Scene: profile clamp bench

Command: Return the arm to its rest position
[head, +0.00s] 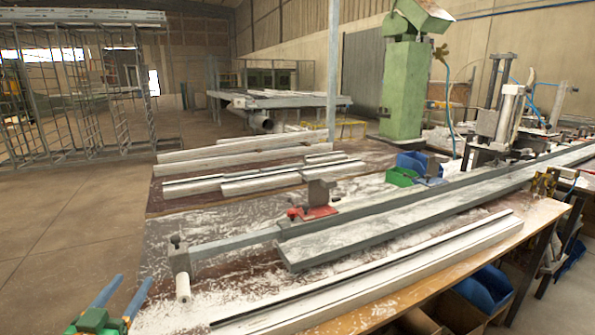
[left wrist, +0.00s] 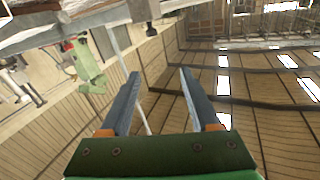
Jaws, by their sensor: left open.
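My left gripper (head: 122,298) shows at the bottom left of the head view. Its two blue fingers are apart, with nothing between them, beside the near left end of the bench (head: 158,232). In the left wrist view the left gripper (left wrist: 160,75) is also open and empty. That view is tilted and looks past the fingers at the hall's wall and roof. My right gripper is not in either view.
White profiles (head: 375,270) lie along the bench, with a grey rail (head: 410,205) behind them. A red clamp (head: 313,212) and an end stop (head: 180,265) stand on it. A green machine column (head: 403,90) rises behind. Open floor (head: 65,225) lies to the left.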

